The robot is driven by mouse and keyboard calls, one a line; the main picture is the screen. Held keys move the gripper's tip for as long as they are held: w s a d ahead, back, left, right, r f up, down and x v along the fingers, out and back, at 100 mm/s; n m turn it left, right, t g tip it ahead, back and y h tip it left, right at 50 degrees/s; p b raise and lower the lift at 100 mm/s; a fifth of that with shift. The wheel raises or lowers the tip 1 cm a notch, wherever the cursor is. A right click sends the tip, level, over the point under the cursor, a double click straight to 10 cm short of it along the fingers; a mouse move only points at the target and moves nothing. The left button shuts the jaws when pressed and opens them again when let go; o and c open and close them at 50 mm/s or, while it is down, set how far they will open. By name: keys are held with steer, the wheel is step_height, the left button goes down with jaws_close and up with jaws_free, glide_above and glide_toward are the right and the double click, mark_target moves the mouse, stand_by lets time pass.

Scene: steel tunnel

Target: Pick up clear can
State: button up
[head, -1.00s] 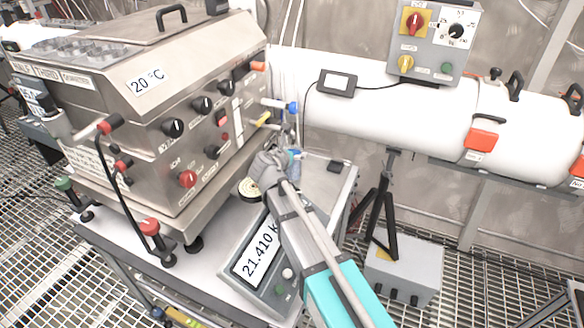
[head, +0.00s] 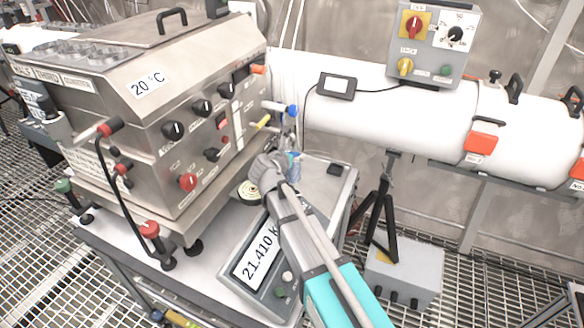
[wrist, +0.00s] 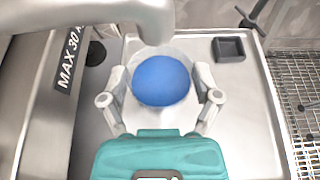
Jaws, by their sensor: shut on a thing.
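The clear can (wrist: 160,55) shows in the wrist view as a pale see-through rim around a round blue surface. My gripper (wrist: 162,92) has a finger on each side of it and is shut on it. In the head view my gripper (head: 278,165) is at the front right side of the steel machine, and only a small bluish part of the can (head: 294,160) shows beside it. A grey pipe end hangs over the far edge of the can in the wrist view. I cannot tell whether the can touches the tray surface.
The steel machine (head: 165,130) with knobs and coloured taps stands to the left. A scale (head: 256,255) reading 21.410 lies in front. A small dark square tray (wrist: 229,49) sits right of the can. A white tube (head: 400,105) runs behind.

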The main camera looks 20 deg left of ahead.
steer(key=shift+r, duration=0.2)
steer(key=shift+r+p, duration=0.4)
steer(key=shift+p, duration=0.15)
steer(key=shift+s+r, duration=0.15)
steer(key=shift+s, duration=0.05)
steer(key=s, duration=0.8)
steer(key=r+p, duration=1.3)
steer(key=p, duration=0.1)
steer(key=shift+w+a+r, duration=0.2)
steer(key=shift+a+r, duration=0.05)
steer(key=shift+a, duration=0.1)
